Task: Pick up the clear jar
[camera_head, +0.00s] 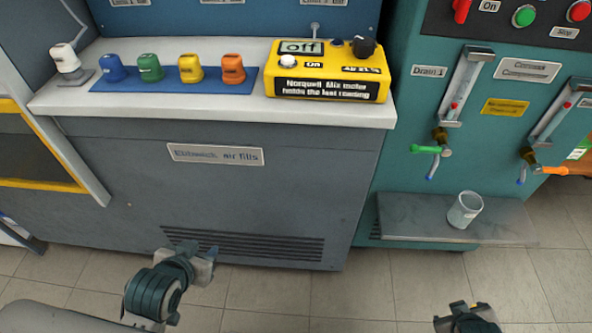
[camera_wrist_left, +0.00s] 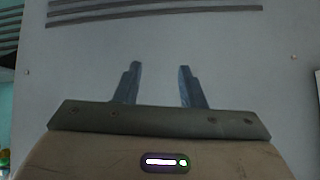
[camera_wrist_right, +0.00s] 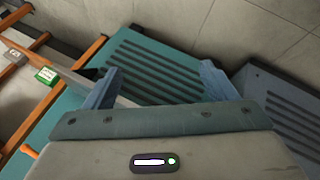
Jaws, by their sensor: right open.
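The clear jar (camera_head: 465,210) stands upright on the grey shelf (camera_head: 410,217) at the front of the teal machine, in the head view. I cannot make it out in either wrist view. My right gripper (camera_head: 469,312) shows at the bottom edge of the head view, below the jar in the picture and apart from it. In the right wrist view its fingers (camera_wrist_right: 160,80) are spread with nothing between them. My left gripper (camera_head: 199,252) is in front of the grey cabinet, far left of the jar. In the left wrist view its fingers (camera_wrist_left: 159,85) are apart and empty.
Above the shelf, the teal machine carries two sight tubes with valves, one with a green handle (camera_head: 425,149) and one with an orange handle (camera_head: 555,170). A yellow meter (camera_head: 330,80) and several coloured knobbed pieces stand on the bench at left. The shelf around the jar looks clear.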

